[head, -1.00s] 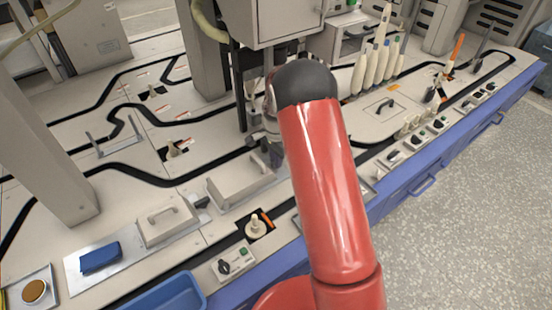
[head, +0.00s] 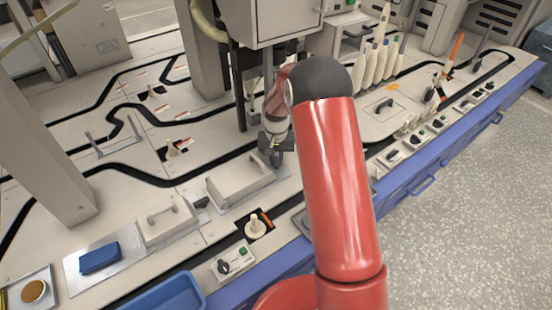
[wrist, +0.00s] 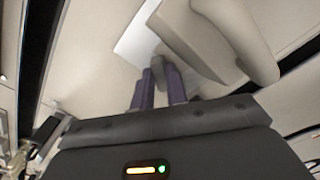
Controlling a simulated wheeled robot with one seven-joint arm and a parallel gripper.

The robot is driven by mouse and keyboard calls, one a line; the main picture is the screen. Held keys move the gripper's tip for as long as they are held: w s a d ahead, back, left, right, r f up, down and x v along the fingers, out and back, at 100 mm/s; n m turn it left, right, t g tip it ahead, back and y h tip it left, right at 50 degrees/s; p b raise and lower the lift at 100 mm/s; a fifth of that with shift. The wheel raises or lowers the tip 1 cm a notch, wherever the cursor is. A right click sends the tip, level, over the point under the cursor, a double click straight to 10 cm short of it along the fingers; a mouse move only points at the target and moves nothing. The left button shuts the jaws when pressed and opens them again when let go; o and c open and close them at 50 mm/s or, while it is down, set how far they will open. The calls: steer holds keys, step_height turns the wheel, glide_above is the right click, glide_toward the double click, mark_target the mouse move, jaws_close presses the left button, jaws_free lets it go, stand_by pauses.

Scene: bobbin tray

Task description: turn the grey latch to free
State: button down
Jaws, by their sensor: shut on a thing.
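The grey latch (wrist: 158,66) shows in the wrist view as a small grey piece between my fingertips, beside a beige cover with a thick handle (wrist: 232,30). My gripper (wrist: 158,88) is shut on the latch, one finger on each side; how far the latch is turned I cannot tell. In the head view my gripper (head: 272,153) is low at the right end of the handled cover (head: 243,178) and hides the latch there.
A second handled cover (head: 165,224) and a blue block (head: 100,258) lie to the left. A pale bobbin (head: 256,226) stands in a dark recess in front. Several white bobbins (head: 378,65) stand behind to the right.

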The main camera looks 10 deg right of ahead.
mark_target(277, 161)
steer(key=n, duration=0.3)
steer(key=shift+n, duration=0.3)
steer(key=shift+d+n+p, duration=0.1)
steer(key=shift+n+p, duration=0.2)
steer(key=shift+n, duration=1.4)
steer(key=c, duration=1.4)
jaws_free()
step_height(277, 161, up, 7)
steer(key=shift+r+p, duration=0.1)
steer(key=shift+p, duration=0.3)
steer(key=shift+r, duration=0.3)
